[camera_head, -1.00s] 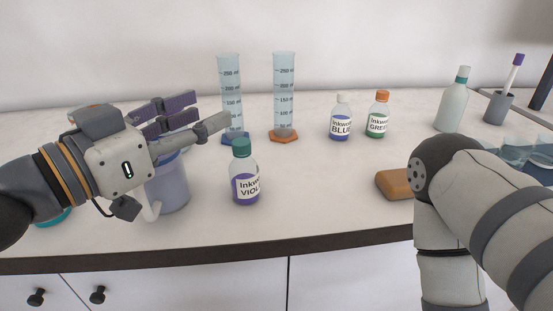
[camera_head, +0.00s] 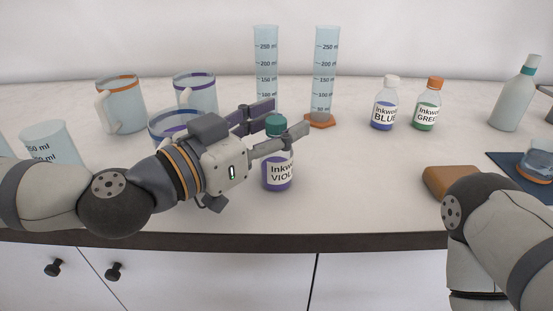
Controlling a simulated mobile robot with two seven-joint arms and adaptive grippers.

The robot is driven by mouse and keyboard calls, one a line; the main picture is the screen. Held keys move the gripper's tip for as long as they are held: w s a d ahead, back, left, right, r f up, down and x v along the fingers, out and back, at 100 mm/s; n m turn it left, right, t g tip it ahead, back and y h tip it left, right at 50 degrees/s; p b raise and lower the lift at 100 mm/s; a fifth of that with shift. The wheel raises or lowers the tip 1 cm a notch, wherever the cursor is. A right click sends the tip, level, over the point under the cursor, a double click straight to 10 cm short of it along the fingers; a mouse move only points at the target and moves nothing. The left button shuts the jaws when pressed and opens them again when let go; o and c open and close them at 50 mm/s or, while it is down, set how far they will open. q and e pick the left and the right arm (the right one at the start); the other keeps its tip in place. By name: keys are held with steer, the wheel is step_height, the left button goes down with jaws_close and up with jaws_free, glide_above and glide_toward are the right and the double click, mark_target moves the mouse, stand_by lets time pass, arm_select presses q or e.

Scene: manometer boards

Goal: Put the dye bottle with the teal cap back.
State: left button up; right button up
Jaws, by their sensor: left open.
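The dye bottle with the teal cap (camera_head: 278,172), labelled Inkwell VIOLET, stands upright on the counter near its front edge. My left gripper (camera_head: 286,119) is open, with its fingers at the height of the cap. One finger passes in front of the bottle's neck and the other shows behind it, so the bottle appears to be between them; I cannot tell whether they touch it. Two more dye bottles, BLUE with a white cap (camera_head: 385,107) and GREEN with an orange cap (camera_head: 428,108), stand side by side farther back. My right gripper is out of view.
Two graduated cylinders (camera_head: 265,65) (camera_head: 325,70) stand behind the violet bottle. Several jugs (camera_head: 121,105) are at the left. A brown block (camera_head: 450,182) lies near my right arm. A teal-banded bottle (camera_head: 513,97) stands at the right. The counter (camera_head: 360,190) is clear right of the violet bottle.

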arm_select(q)
jaws_close()
stand_by(0.4)
